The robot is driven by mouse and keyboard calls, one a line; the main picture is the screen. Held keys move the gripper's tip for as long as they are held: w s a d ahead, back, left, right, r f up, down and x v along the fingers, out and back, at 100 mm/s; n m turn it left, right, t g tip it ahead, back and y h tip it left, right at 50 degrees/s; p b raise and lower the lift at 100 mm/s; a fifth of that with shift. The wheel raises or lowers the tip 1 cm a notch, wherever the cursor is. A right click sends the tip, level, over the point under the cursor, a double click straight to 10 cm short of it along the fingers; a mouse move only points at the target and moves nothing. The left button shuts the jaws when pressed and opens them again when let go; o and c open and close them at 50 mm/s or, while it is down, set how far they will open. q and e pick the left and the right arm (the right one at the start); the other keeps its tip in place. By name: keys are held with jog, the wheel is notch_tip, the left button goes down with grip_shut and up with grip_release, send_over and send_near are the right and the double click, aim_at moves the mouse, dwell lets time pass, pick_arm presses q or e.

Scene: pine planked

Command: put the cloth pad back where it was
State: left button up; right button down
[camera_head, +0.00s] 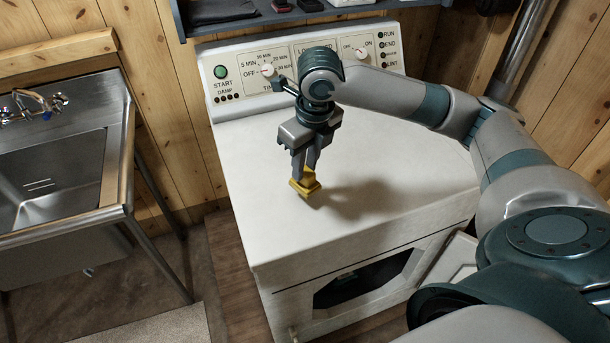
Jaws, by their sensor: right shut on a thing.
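A small yellow pad (305,187), which I take to be the cloth pad, is between the fingertips of my right gripper (305,175). My right gripper points down and is shut on the pad. They are over the white top of the dryer (400,200), near its left front part. I cannot tell whether the pad touches the top. The fingers hide part of the pad. My left gripper is not in view.
The dryer's control panel (290,65) rises behind the top, below a dark shelf (270,20) with a dark folded item (215,10) and small things. A steel sink (60,180) stands at the left. The dryer top around the pad is clear.

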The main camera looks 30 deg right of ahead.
aim_at(306, 171)
notch_tip(306, 171, down, 3)
jog(key=shift+f+p, duration=0.2)
jog(key=shift+p, duration=0.5)
jog(key=shift+f, duration=0.3)
jog(key=c, duration=1.5)
grip_release()
jog(key=shift+r+b, duration=0.3)
jog(key=shift+r, duration=0.55)
jog(key=r, duration=0.3)
jog(key=s+r+b, duration=0.1)
jog(key=r, duration=0.3)
jog(key=r+b, duration=0.1)
jog(key=r, duration=0.2)
jog(key=shift+s+d+r, duration=0.1)
jog(key=shift+s+r, duration=0.05)
jog(key=shift+s, duration=0.25)
